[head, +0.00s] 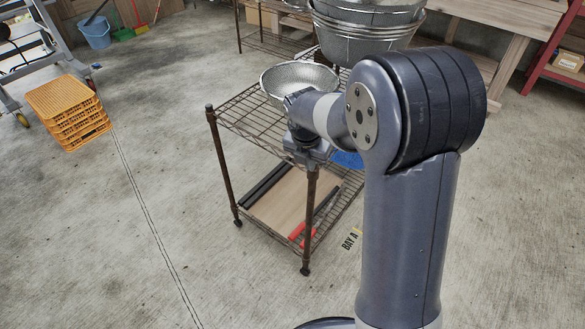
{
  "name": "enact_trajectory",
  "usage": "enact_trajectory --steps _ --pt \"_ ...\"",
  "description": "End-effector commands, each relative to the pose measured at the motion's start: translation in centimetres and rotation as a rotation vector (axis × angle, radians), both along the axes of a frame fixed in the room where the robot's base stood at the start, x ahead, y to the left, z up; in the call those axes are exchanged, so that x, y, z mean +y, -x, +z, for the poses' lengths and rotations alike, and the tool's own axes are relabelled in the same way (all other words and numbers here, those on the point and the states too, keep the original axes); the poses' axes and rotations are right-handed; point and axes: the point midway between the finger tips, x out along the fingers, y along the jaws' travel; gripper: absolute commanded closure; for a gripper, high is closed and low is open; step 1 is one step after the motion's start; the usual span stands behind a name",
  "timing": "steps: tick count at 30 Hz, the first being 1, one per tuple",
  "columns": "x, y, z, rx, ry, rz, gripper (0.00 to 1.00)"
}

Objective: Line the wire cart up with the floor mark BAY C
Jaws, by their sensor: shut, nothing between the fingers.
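The wire cart (250,118) stands in the middle of the head view, brown-framed on small casters, with wire shelves. A metal colander (285,80) sits on its top shelf. A wooden board (275,200) and red-handled tools (302,232) lie on its lower shelf. My gripper (306,158) is shut and empty at the cart's near top edge, close to the near corner post. I cannot tell whether it touches the cart. No mark BAY C shows. My arm hides the cart's right part.
Stacked orange crates (68,108) stand at the left, beside a dark double floor line (140,200). A blue bucket (95,33) is at the back left. Floor at the front left is clear.

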Motion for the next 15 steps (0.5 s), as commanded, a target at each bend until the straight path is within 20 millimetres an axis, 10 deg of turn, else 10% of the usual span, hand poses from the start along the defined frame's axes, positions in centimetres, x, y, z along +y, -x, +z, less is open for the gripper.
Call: enact_trajectory --steps 15 --pt "-3.6 -4.3 0.0 0.001 0.000 0.000 1.00"
